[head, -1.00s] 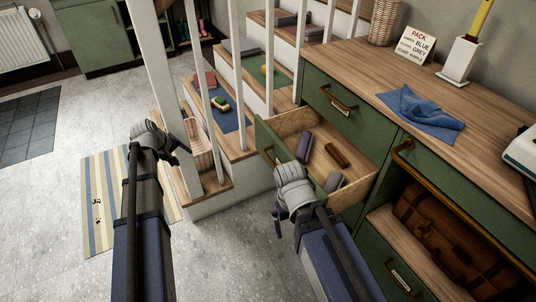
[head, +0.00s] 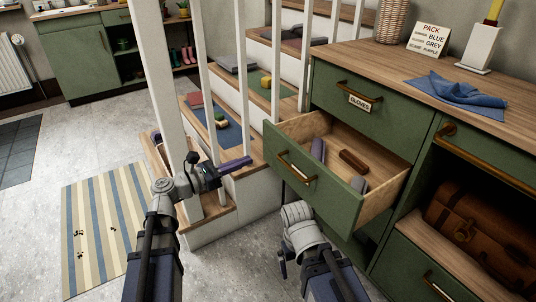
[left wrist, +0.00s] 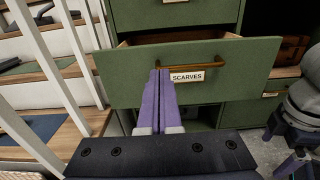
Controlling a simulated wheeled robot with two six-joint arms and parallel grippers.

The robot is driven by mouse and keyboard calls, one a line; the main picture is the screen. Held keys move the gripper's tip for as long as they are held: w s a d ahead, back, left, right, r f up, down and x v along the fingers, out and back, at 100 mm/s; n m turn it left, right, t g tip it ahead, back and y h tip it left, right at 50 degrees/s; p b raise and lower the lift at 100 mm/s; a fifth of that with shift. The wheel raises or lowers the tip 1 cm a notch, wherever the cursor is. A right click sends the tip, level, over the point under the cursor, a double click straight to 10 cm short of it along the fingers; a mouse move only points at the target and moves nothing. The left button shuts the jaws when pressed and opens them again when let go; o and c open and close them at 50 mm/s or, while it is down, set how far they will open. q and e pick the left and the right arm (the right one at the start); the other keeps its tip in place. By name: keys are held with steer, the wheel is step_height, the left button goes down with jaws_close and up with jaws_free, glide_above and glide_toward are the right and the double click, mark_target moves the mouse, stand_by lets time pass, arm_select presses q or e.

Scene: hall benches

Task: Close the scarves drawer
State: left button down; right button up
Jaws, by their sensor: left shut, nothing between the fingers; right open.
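The scarves drawer (head: 318,189) is a green-fronted wooden drawer, pulled well out below the gloves drawer (head: 345,99).
White balusters (head: 215,100) and wooden steps (head: 248,150) stand close left of the drawer, beside my left arm. The worktop (head: 440,80) above holds a blue cloth (head: 458,95) and a sign (head: 428,39). A brown case (head: 485,220) sits in the right-hand niche. Floor in front is clear.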

mark_target(290, 143)
arm_select(q)
steer(key=x, duration=1.3)
steer(key=shift+w+d, duration=0.2)
steer(key=shift+d, duration=0.05)
